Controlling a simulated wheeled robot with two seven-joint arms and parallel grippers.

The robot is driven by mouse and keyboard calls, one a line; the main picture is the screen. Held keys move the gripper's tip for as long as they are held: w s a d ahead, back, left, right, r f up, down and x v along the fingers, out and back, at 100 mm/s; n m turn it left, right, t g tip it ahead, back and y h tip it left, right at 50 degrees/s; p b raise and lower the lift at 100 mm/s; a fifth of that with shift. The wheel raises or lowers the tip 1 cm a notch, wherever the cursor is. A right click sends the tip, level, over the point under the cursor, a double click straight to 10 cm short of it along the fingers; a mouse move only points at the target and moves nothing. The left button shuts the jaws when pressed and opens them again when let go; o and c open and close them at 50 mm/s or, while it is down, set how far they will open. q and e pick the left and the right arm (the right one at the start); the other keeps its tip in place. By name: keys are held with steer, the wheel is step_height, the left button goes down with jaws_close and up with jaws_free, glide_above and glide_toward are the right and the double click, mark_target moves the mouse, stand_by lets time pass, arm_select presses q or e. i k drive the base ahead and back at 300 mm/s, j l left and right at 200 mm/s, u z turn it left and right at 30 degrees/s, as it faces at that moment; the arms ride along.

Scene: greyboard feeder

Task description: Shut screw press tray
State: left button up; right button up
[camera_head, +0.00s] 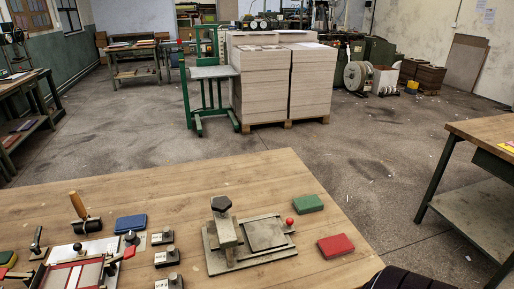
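The screw press (226,236) stands on the wooden table in front, a grey metal base with an upright block and a dark knob on top. Its flat square tray (265,234) sits to the right of the upright block, out from under it. A red ball knob (290,222) is at the tray's right side. Neither of my grippers can be made out in this view, and nothing is seen touching the press or tray.
A green block (308,203) and a red block (335,246) lie right of the press. A blue block (130,224), small weights (167,257), a roller (86,225) and a red-handled fixture (82,265) are left. A dark ribbed shape (405,280) shows at the bottom right.

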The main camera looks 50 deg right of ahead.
mark_target(266, 235)
steer(key=l+z, duration=0.1)
steer(key=z, duration=1.4)
